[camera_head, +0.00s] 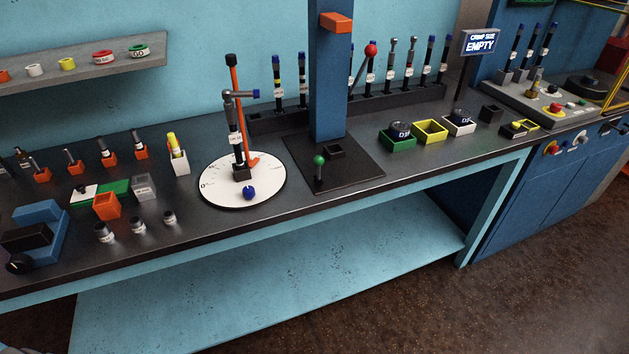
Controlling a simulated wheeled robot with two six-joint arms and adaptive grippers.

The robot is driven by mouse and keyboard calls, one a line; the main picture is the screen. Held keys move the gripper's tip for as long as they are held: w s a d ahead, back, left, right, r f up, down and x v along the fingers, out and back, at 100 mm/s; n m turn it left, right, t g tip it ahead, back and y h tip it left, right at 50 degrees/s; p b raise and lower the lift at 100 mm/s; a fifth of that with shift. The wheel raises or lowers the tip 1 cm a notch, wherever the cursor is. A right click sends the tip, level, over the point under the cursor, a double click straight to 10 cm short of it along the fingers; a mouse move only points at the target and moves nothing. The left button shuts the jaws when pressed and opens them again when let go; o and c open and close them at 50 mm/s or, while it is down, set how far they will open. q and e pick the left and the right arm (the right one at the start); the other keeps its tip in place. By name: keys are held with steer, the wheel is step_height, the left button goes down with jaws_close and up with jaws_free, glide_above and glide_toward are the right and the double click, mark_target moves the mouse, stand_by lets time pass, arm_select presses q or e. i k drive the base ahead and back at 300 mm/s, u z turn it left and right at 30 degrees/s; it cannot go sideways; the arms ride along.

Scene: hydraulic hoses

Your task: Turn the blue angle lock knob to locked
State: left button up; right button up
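The blue knob (249,193) is a small round ball near the front edge of a white round dial plate (222,192) on the bench. I cannot tell from this view whether it is at locked or unlocked. A dark block on the plate holds an upright hose assembly (236,138) with a grey elbow fitting on top. An orange upright pointer (236,90) stands close behind the hose. Neither of my grippers is in view.
A blue press column (328,75) with a green-ball lever (319,161) stands right of the dial. Small fittings and an orange box (107,205) are to its left. The bench front edge before the knob is clear. Several hoses stand in a rack (400,98) behind.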

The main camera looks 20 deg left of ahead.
mark_target(249, 191)
steer(key=z, duration=0.6)
steer(key=i, duration=1)
steer(key=u, duration=1.05)
